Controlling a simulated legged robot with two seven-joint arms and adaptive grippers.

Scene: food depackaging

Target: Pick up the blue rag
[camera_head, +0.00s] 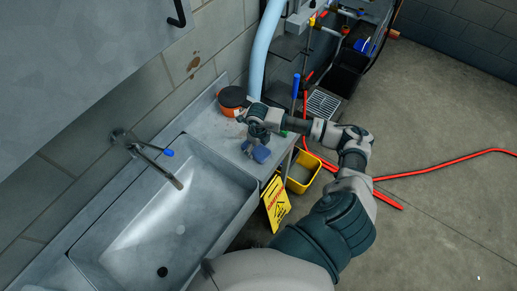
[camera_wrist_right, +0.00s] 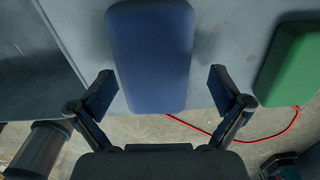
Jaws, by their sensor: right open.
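The blue rag (camera_wrist_right: 150,55) looks like a thick rounded block. It lies on the grey counter (camera_head: 222,121) beside the sink, near the counter's front edge. In the head view the rag (camera_head: 261,154) shows just below my right gripper (camera_head: 254,141), which partly covers it. In the wrist view my right gripper (camera_wrist_right: 161,88) is open, with one finger on each side of the rag's near end. Gaps show between both fingers and the rag. My left gripper is not in view.
A green block (camera_wrist_right: 292,65) lies to the right of the rag in the wrist view. The sink (camera_head: 170,225) with its tap (camera_head: 155,155) is at left. An orange-and-black round container (camera_head: 232,101) stands behind. A yellow bucket (camera_head: 302,172) and yellow sign (camera_head: 275,202) stand below the counter edge.

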